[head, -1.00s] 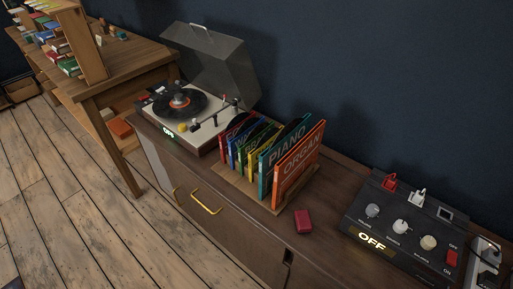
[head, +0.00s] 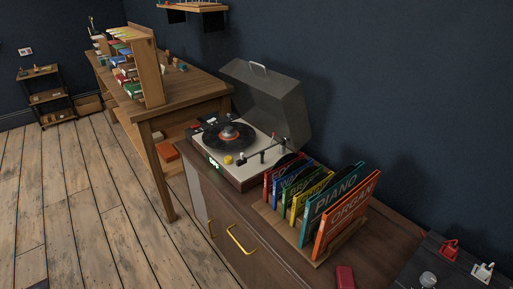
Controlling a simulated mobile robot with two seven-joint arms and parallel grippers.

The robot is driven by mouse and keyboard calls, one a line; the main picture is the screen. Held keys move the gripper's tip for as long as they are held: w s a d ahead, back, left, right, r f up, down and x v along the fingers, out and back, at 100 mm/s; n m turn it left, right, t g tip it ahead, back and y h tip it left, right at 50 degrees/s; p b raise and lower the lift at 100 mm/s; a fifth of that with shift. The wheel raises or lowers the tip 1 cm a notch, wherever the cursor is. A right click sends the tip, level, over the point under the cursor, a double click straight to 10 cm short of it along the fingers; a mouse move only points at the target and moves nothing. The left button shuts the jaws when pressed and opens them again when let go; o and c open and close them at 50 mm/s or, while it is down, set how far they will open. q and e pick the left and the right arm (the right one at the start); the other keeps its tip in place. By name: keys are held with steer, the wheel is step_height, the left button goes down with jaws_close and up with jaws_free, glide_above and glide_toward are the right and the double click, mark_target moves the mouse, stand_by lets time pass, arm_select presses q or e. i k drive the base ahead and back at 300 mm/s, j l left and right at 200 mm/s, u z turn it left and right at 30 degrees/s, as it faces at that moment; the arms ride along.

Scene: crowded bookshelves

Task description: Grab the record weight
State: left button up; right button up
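A record player (head: 245,165) stands on the dark wooden cabinet with its tinted lid (head: 265,97) raised. Neither of my grippers is in view.
A wooden rack of colourful record sleeves (head: 340,208) stands right of the player. A red box (head: 345,277) lies in front of it, and a dark control box (head: 440,265) is at lower right. A desk with books (head: 190,92) is behind left. Open floor (head: 90,200) lies left.

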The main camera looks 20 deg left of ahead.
mark_target(229, 133)
steer(key=i+j+z, duration=0.15)
steer(key=j, duration=0.3)
steer(key=i+j+z, duration=0.1)
steer(key=j, duration=0.3)
steer(key=i+j+z, duration=0.15)
steer(key=j, duration=0.3)
steer(key=j+z, duration=0.15)
steer(key=j, duration=0.35)
steer(key=i, duration=0.05)
